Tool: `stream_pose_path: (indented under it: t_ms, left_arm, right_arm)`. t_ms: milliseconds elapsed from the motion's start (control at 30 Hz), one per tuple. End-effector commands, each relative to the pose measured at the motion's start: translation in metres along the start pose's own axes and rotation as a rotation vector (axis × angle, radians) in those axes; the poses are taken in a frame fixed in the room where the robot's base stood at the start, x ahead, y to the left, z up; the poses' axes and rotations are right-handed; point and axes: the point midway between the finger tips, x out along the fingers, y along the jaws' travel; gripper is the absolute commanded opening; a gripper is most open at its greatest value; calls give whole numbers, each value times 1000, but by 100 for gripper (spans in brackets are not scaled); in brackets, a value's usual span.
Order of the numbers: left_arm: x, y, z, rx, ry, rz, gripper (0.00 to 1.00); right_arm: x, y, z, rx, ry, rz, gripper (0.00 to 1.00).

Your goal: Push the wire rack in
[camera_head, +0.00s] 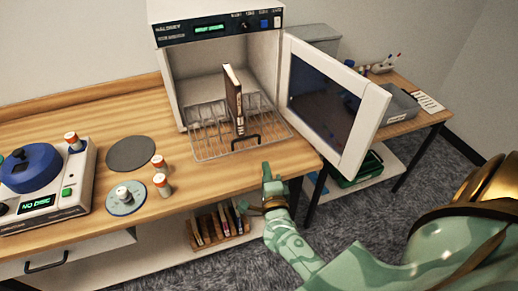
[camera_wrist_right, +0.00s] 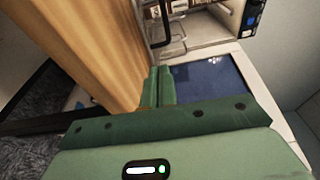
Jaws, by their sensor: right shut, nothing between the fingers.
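The wire rack (camera_head: 208,143) sticks partly out of the open white oven-like cabinet (camera_head: 219,32) and over the wooden bench top. A dark handle (camera_head: 246,142) is on its front edge, and a dark upright book-like block (camera_head: 234,98) stands on the rack. In the right wrist view the rack's handle (camera_wrist_right: 160,24) shows beyond the fingers. My right gripper (camera_head: 267,172) is shut and empty, in front of the rack near the bench's front edge, apart from the handle. It also shows in the right wrist view (camera_wrist_right: 158,72). My left gripper is out of view.
The cabinet door (camera_head: 335,100) stands open to the right, beside my right gripper. A device with a blue knob (camera_head: 35,170), dark disc (camera_head: 131,154), lighter disc (camera_head: 126,198) and small orange-capped bottles (camera_head: 163,184) occupy the bench's left. A small book rack (camera_head: 217,228) sits on the lower shelf.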

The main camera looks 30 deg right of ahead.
Motion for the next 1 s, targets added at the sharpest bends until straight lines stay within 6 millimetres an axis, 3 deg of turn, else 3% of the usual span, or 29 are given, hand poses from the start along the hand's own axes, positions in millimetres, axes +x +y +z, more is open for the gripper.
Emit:
stream_pose_path:
  t_ms: [200,400,600,1000]
  left_arm:
    - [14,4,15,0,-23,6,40]
    - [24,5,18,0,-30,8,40]
    - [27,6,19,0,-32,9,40]
    - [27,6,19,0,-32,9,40]
  right_arm:
    - [48,3,0,-1,0,-1,0]
    - [80,3,0,-2,-1,0,0]
    - [95,1,0,-4,-1,0,0]
    - [96,0,0,-4,-2,1,0]
